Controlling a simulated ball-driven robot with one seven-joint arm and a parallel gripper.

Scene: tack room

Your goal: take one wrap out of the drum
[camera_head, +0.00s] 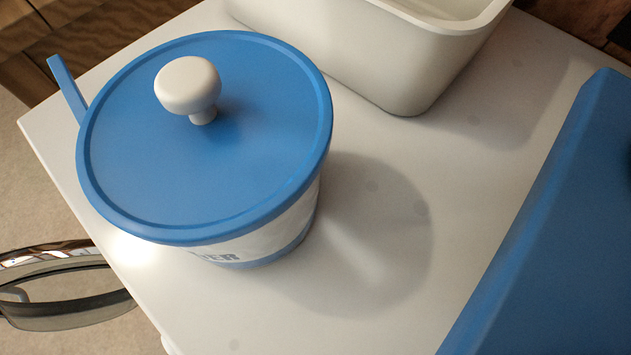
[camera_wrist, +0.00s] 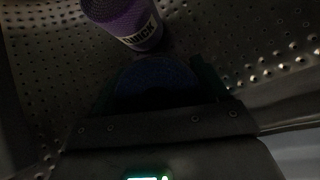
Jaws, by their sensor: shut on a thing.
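The wrist view looks into a dark metal drum (camera_wrist: 265,72) with rows of small holes in its wall. A purple rolled wrap (camera_wrist: 120,15) with a pale label reading "QUICK" lies in the drum at the top, just beyond my gripper. My gripper (camera_wrist: 155,78) is shut on a dark blue rounded thing (camera_wrist: 150,88), which looks like another wrap. Deep shadow hides much of its shape and the finger contact. My gripper and the drum's inside do not show in the head view.
In the head view, a bucket with a blue lid (camera_head: 250,120) and white knob (camera_head: 188,85) stands on a white top (camera_head: 365,300). A white tub (camera_head: 380,60) is behind, a blue object (camera_head: 560,230) at right. A round glass-and-metal door (camera_head: 65,290) juts out at lower left.

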